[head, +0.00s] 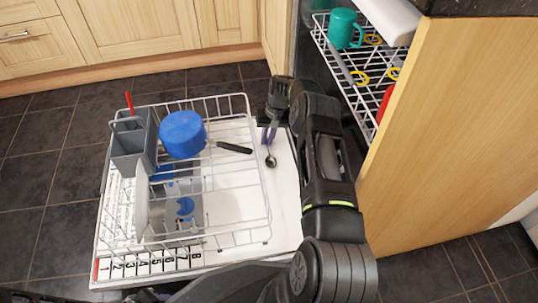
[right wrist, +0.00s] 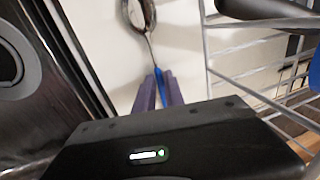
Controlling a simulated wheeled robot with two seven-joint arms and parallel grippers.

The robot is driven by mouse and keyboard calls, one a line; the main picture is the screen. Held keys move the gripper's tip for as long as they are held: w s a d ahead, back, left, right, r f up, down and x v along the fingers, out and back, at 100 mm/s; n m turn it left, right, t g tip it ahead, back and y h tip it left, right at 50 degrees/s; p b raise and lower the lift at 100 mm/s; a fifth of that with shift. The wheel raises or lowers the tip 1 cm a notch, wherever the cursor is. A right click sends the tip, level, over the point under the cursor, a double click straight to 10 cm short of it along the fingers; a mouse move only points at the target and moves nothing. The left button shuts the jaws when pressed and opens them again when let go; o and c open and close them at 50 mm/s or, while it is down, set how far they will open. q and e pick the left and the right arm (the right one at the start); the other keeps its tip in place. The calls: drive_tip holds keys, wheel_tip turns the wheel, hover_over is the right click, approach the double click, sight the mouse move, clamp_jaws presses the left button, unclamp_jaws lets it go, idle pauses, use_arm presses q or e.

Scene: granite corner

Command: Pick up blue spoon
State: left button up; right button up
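The blue spoon has a metal bowl (head: 271,161) that shows in the head view over the white open dishwasher door, right of the rack. In the right wrist view the spoon's dark, shiny bowl (right wrist: 140,14) points away and its blue handle (right wrist: 158,74) runs back between the purple fingers. My right gripper (head: 268,137) reaches down beside the rack. Its fingers also show in the right wrist view (right wrist: 160,90), close together on either side of the handle and seemingly shut on it. The handle's rear end is hidden. My left gripper is not in view.
The white wire lower rack (head: 268,215) holds a blue cup (head: 183,134), a grey cutlery basket (head: 128,150) and a black-handled utensil (head: 234,147). The upper rack (head: 345,75) holds a teal mug (head: 343,28). A wooden panel (head: 450,130) stands close right of my right arm.

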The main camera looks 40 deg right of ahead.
clamp_jaws()
idle(0.6)
drive_tip(key=w+a+p+v, duration=0.1)
drive_tip(key=p+v, duration=0.3)
drive_tip(key=v, duration=0.5)
drive_tip(key=shift+a+r+p, duration=0.35)
drive_tip(key=shift+r, duration=0.25)
